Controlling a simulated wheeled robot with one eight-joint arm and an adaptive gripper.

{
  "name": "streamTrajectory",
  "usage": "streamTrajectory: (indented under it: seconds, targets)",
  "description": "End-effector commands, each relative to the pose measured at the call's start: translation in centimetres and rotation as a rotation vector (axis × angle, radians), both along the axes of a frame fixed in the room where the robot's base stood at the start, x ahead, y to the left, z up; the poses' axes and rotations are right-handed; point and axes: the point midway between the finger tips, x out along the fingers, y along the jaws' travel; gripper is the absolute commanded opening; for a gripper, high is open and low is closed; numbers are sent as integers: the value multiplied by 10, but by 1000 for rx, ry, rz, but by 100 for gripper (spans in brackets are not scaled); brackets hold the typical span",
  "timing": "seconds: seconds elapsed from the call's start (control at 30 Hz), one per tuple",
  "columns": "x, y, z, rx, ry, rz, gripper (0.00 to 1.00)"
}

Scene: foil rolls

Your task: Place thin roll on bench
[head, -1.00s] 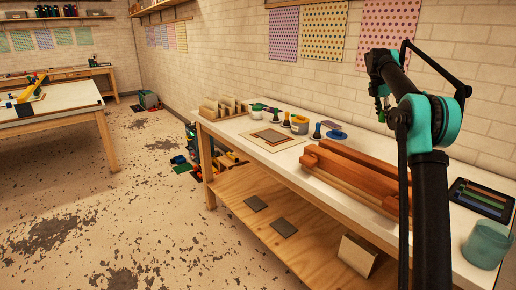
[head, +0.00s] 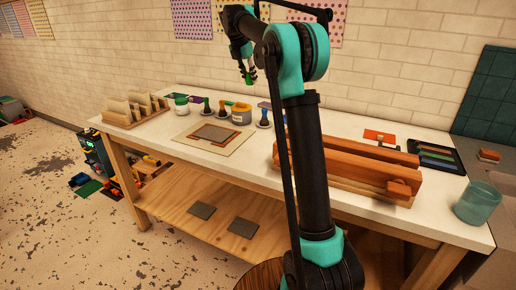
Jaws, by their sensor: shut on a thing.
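The held thing is in the air, apart from the bench top.
A wooden press (head: 350,167) and a dark tray of coloured strips (head: 437,157) take up the right of the bench, with a teal glass (head: 479,203) at the corner. A yellow pot (head: 241,116), dark-handled tools and a framed mat (head: 212,136) stand left. Bare top shows along the front.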

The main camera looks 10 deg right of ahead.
Motion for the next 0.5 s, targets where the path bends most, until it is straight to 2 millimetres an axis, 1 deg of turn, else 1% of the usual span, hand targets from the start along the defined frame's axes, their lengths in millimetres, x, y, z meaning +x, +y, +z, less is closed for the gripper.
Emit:
streamTrajectory:
  seconds: [0.03, 0.17, 0.3, 0.4, 0.5]
  targets:
    - [-17, 0, 3, 1, -1, 17, 12]
    - [-56, 0, 6, 1, -2, 67, 12]
    - [-100, -2, 3, 1, -3, 118, 12]
    - [-126, -3, 0, 1, -4, 149, 12]
    - [-147, -4, -5, 0, -5, 172, 12]
